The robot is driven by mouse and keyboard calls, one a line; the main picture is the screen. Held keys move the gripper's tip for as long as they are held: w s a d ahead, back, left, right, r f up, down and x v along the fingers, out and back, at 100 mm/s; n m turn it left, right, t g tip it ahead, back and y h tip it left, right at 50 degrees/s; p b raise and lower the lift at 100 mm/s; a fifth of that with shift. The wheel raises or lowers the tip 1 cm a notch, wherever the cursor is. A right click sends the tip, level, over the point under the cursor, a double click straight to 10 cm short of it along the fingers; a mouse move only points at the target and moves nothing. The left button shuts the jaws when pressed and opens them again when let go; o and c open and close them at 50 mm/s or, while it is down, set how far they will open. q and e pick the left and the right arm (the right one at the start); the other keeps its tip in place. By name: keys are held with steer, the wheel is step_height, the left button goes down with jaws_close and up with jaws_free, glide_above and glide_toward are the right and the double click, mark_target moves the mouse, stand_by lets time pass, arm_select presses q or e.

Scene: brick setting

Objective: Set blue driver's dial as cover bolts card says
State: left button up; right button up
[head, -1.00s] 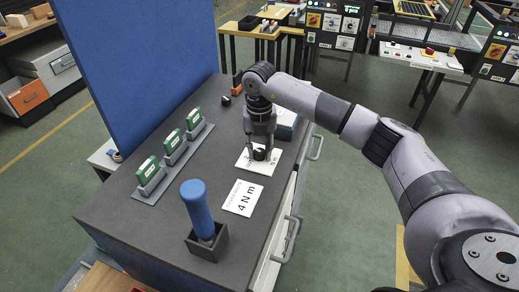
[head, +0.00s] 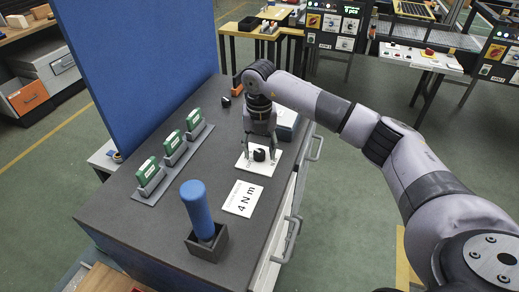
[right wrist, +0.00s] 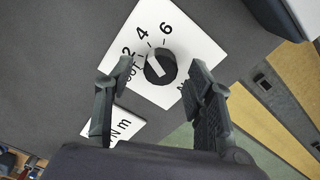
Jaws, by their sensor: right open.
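A black round dial (right wrist: 160,67) with a white pointer line sits on a white plate marked 2, 4, 6 (right wrist: 185,45). The number its pointer meets is too small to tell for sure. In the head view the dial (head: 259,155) is on the bench under my right gripper (head: 260,152). The right gripper (right wrist: 158,100) is open and empty, its fingers apart on either side of the dial, not gripping it. A white card reading 4 N m (head: 243,199) lies nearer; its small heading is unreadable. The blue driver (head: 197,208) stands upright in a dark holder (head: 207,245). My left gripper is out of view.
Several green blocks (head: 172,142) stand in a grey rack left of the cards. A blue panel (head: 140,60) rises along the bench's left side. A grey box (head: 286,122) lies beyond the dial plate. Bare dark bench (head: 215,100) is free between.

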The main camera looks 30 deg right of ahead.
mark_target(260, 153)
step_height(260, 153, up, 12)
steer(key=shift+f, duration=0.25)
steer(key=shift+f, duration=0.15)
stand_by(0.4)
